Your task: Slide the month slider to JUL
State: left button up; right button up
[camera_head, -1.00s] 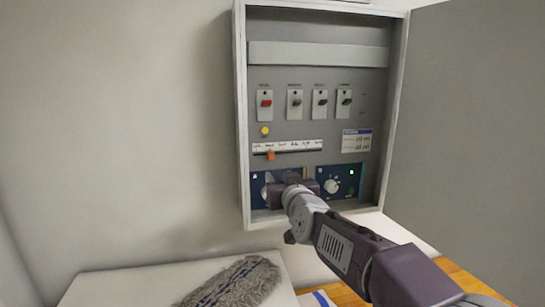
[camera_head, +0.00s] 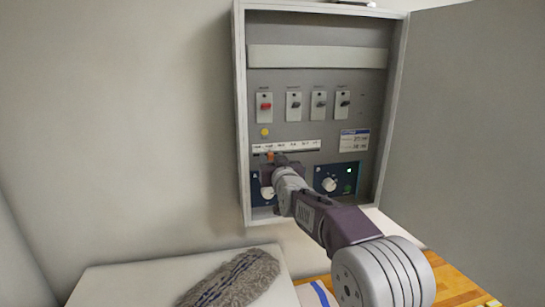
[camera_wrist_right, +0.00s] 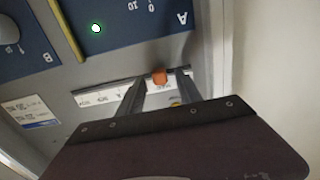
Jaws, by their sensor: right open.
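The month slider is an orange knob (camera_head: 270,156) near the left end of a slot under a white label strip (camera_head: 287,146) in the wall cabinet. The strip's month names are too small to read surely. In the right wrist view, which is turned nearly upside down, the knob (camera_wrist_right: 160,76) shows between the two fingertips of my right gripper (camera_wrist_right: 161,80). That gripper is open, with a gap visible on each side of the knob. In the head view my right gripper (camera_head: 279,161) is at the slot, just right of the knob. My left gripper is not in view.
Several switches (camera_head: 294,105) sit in a row above the strip, with a yellow button (camera_head: 265,132) below them. A dial (camera_head: 329,184) is on a blue panel below. The open cabinet door (camera_head: 460,130) stands at right. A grey fluffy duster (camera_head: 233,281) lies below.

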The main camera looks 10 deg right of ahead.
grip_shut()
dwell(1.3)
